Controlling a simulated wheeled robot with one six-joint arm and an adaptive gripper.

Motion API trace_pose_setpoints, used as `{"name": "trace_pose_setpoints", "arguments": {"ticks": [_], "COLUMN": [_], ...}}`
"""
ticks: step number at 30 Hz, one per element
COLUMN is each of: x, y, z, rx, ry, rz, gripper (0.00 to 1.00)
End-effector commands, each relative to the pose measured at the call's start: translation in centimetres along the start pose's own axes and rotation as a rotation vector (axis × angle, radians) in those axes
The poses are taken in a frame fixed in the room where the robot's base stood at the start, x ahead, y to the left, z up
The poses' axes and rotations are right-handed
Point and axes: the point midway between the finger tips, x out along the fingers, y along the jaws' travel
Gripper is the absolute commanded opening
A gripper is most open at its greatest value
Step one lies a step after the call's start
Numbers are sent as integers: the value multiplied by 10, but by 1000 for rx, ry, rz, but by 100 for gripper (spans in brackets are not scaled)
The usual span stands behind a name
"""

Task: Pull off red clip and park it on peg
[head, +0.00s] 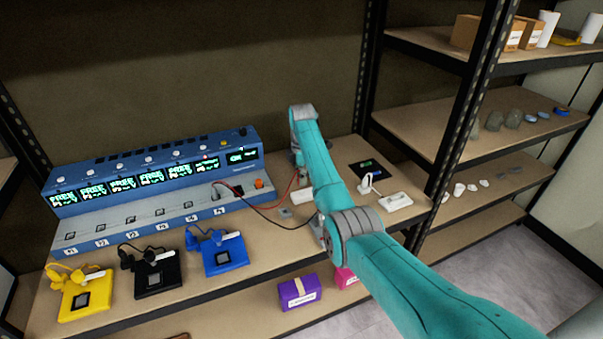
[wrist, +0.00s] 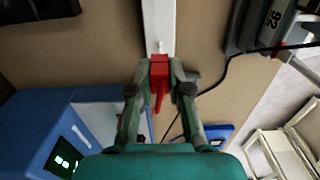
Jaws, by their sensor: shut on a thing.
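In the wrist view my gripper (wrist: 160,74) is shut on a red clip (wrist: 159,70), which sits between the two fingertips. A red tail of the clip hangs down between the fingers. The clip's far end meets the near end of a white bar (wrist: 158,22); I cannot tell whether they are joined. In the head view the teal arm reaches over the bench (head: 265,245) and the gripper is mostly hidden behind it. A white block (head: 302,195) stands near the arm's end. I cannot make out the peg for certain.
A blue multi-channel unit (head: 150,180) with green displays stands at the back left. Red and black leads run from it toward the arm. Yellow (head: 85,297), black (head: 158,280) and blue (head: 224,255) plates line the front. A dark mat (head: 366,169) and white holder (head: 397,201) lie right.

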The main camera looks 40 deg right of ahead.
Motion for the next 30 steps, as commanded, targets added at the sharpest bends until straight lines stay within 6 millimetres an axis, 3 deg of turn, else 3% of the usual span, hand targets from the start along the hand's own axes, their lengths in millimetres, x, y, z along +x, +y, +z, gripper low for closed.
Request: {"name": "trace_pose_setpoints", "arguments": {"ticks": [13, 30], "x": [30, 18], "y": [0, 0], "z": [0, 0], "rx": [0, 0], "ry": [0, 0], "rz": [-1, 0], "gripper": [0, 0]}}
